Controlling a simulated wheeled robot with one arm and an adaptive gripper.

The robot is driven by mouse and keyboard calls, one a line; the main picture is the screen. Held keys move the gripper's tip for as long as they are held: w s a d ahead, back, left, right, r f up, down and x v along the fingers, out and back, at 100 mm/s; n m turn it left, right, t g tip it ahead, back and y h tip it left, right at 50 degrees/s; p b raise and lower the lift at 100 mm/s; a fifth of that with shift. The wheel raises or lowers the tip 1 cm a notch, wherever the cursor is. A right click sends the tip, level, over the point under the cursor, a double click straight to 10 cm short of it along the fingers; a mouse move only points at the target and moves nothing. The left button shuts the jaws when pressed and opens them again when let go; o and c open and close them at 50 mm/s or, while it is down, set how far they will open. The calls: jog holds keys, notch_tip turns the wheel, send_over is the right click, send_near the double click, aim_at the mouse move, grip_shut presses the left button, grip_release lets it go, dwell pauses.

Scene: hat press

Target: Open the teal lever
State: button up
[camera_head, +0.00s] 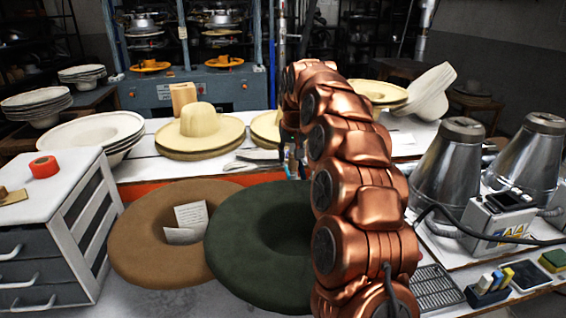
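A blue-grey hat press (190,92) stands at the back, behind the white table, with a column on each side. I cannot pick out a teal lever for certain. A thin, bright blue upright strip (272,88) shows beside the press's right column; I cannot tell whether it is part of a lever. My copper arm rises through the middle of the view and covers what is behind it. A dark part at its far end, apparently my gripper (291,140), shows just left of the arm above the table. Its fingers are too small and hidden to read.
Straw hats (199,130) lie on the white table (150,168). A brown felt hat (140,235) and a dark green one (235,245) lie in front. A white drawer cabinet (65,195) stands left. Metal cones (447,165) and a control box (497,222) stand right.

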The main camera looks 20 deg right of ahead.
aim_at(287, 171)
jog(key=shift+p+x, duration=0.75)
jog(key=shift+x, duration=3.2)
jog(key=shift+w+d+r, duration=0.1)
grip_shut()
